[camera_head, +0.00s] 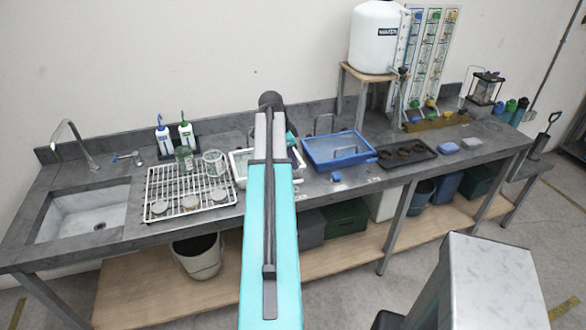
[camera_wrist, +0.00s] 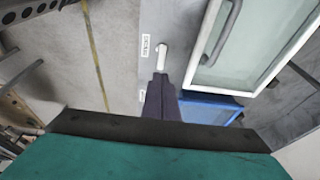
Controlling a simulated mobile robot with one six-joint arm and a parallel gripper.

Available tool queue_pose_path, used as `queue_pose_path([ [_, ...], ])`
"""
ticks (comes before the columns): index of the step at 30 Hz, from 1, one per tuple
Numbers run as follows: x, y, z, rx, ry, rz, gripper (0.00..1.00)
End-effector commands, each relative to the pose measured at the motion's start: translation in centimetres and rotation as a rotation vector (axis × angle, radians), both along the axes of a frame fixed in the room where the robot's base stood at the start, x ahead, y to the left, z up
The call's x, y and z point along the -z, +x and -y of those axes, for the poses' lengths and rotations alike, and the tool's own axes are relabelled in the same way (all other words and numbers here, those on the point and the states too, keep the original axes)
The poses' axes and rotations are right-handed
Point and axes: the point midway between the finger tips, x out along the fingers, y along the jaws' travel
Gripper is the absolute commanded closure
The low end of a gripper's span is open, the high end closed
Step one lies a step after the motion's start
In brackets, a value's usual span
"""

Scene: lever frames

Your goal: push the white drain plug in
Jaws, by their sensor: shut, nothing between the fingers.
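The white drain plug (camera_wrist: 162,58) shows in the wrist view as a small pale piece beside a white label, at the near edge of the white tray (camera_wrist: 268,52). In the head view the plug is hidden behind my arm, and the white tray (camera_head: 239,167) is partly covered by it. My gripper (camera_wrist: 161,80) is shut and empty, its dark fingertips close to the plug's lower end in the picture. I cannot tell whether they touch it. In the head view my turquoise arm reaches over the bench and hides the fingertips.
A blue tray (camera_head: 338,164) stands right of the white one, with a blue plug (camera_head: 336,177) at its front. A wire rack (camera_head: 160,192) with jars stands left, beside the sink (camera_head: 85,213). A dark tray (camera_head: 407,154) is further right. A white bucket (camera_head: 198,258) stands below.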

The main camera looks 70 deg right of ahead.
Motion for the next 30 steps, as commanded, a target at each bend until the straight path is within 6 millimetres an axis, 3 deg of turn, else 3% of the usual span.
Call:
queue_pose_path([
  [18, -6.2, 1.8, -1.2, -0.004, -0.003, 0.001, 1.0],
  [30, -7.7, 2.1, -1.6, -0.004, -0.001, 0.0, 1.0],
])
